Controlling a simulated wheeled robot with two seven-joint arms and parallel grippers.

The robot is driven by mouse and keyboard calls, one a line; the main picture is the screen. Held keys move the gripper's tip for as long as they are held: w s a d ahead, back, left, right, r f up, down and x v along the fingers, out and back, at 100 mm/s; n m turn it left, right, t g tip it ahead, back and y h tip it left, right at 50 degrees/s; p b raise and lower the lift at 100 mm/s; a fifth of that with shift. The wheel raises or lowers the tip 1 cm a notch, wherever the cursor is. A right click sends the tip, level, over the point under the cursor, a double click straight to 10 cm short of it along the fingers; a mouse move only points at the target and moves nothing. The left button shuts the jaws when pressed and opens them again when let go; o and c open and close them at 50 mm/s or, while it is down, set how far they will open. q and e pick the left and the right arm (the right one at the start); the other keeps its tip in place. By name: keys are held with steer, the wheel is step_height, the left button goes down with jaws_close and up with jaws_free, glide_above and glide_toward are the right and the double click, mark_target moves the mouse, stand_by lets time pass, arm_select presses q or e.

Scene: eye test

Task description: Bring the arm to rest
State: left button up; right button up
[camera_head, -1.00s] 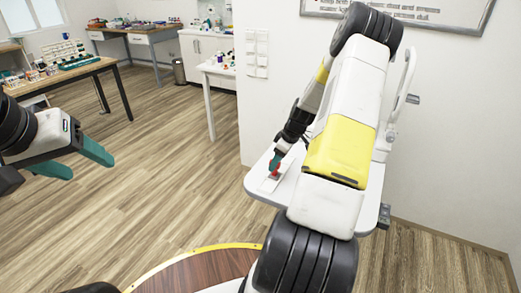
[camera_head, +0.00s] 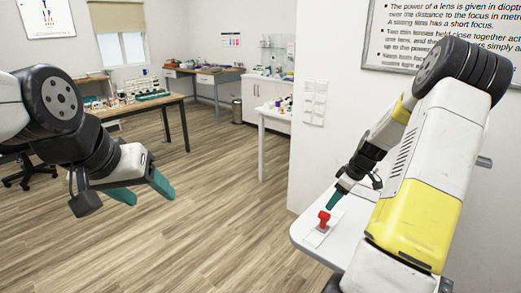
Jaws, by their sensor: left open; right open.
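My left gripper (camera_head: 150,193) is at the left of the head view, with its two green fingers apart and nothing between them. It hangs in front of the bare floor. My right arm comes down from the right, and my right gripper (camera_head: 331,203) is small, with green fingertips just above a red object (camera_head: 323,218). That gripper is open. The red object stands on a white slab (camera_head: 316,238) on a white table (camera_head: 305,228). I cannot tell whether the fingertips touch the red object. My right arm hides much of the table.
A wooden table (camera_head: 168,101) with small items stands at the back left, and a black chair (camera_head: 38,172) is beside it. A white side table (camera_head: 262,113) stands by the wall. A bin (camera_head: 237,111) is further back. The middle floor (camera_head: 215,190) is clear.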

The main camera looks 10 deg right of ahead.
steer(key=s+a+r+m+h, duration=0.1)
steer(key=s+a+r, duration=0.2)
steer(key=a+r, duration=0.25)
steer(key=s+a+r+m+t, duration=0.1)
steer(key=s+a+r, duration=0.1)
steer(key=a+r, duration=0.35)
steer(key=s+a+r+m+h, duration=0.1)
steer(key=s+a+r, duration=0.2)
steer(key=r, duration=0.5)
steer(key=s+a+r+m+t, duration=0.1)
steer(key=s+a+r+m, duration=0.1)
steer(key=s, duration=0.5)
steer(key=s+a+r+m+t+y, duration=0.1)
steer(key=s+a+r+m, duration=0.1)
steer(key=s+a+r, duration=0.2)
steer(key=s+a, duration=0.3)
steer(key=s, duration=0.1)
steer(key=shift+s+r+y, duration=0.15)
steer(key=shift+s+y, duration=0.15)
steer(key=shift+a, duration=0.1)
